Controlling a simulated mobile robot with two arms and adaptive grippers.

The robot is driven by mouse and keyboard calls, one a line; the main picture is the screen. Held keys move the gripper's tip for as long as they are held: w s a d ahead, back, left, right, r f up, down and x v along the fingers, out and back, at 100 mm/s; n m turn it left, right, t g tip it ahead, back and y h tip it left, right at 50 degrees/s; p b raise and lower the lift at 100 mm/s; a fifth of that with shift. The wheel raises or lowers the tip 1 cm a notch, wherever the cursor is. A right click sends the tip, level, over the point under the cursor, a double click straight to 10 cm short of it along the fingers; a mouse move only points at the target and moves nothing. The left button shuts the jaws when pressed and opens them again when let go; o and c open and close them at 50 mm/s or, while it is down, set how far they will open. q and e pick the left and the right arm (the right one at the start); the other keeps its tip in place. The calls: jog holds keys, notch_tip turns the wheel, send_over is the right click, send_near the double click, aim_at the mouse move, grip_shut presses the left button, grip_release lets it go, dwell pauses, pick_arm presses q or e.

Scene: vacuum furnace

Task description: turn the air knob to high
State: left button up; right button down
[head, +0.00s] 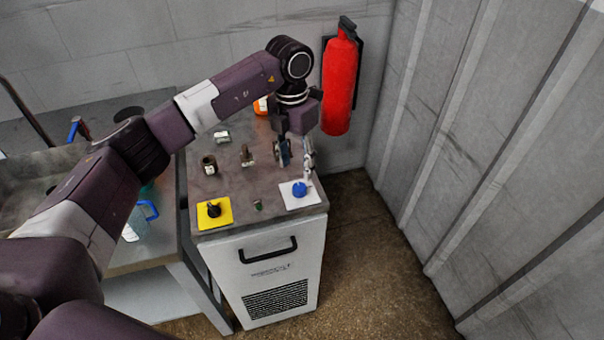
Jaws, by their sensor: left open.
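A blue knob (299,189) sits on a white square plate (289,203) at the front right corner of the cabinet top. A black knob (213,209) sits on a yellow square plate (221,220) at the front left corner. I see no readable label that tells which is the air knob. My left gripper (297,160) reaches in from the left and points down, just behind and above the blue knob. It is open, with its fingers apart and nothing seen between them. Contact with the knob is not clear. My right gripper is out of view.
A red fire extinguisher (341,82) hangs on the wall behind. A corrugated wall (480,130) rises on the right. The floor (370,270) between is clear.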

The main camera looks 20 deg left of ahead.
aim_at(298, 187)
pick_arm(q)
jog(key=shift+s+d+f+p, duration=0.1)
jog(key=shift+s+f+p, duration=0.15)
jog(key=shift+s+f, duration=0.25)
jog(key=shift+s+d+f+p, duration=0.1)
jog(key=shift+s+f+p, duration=0.15)
jog(key=shift+f, duration=0.3)
notch_tip(298, 187, down, 3)
jog(key=shift+w+d+r, duration=0.1)
jog(key=shift+w, duration=0.05)
jog(key=shift+w+f+p, duration=0.1)
jog(key=shift+f+p, duration=0.3)
jog(key=shift+f, duration=0.5)
jog(key=c, duration=0.9)
jog(key=shift+c, duration=1.3)
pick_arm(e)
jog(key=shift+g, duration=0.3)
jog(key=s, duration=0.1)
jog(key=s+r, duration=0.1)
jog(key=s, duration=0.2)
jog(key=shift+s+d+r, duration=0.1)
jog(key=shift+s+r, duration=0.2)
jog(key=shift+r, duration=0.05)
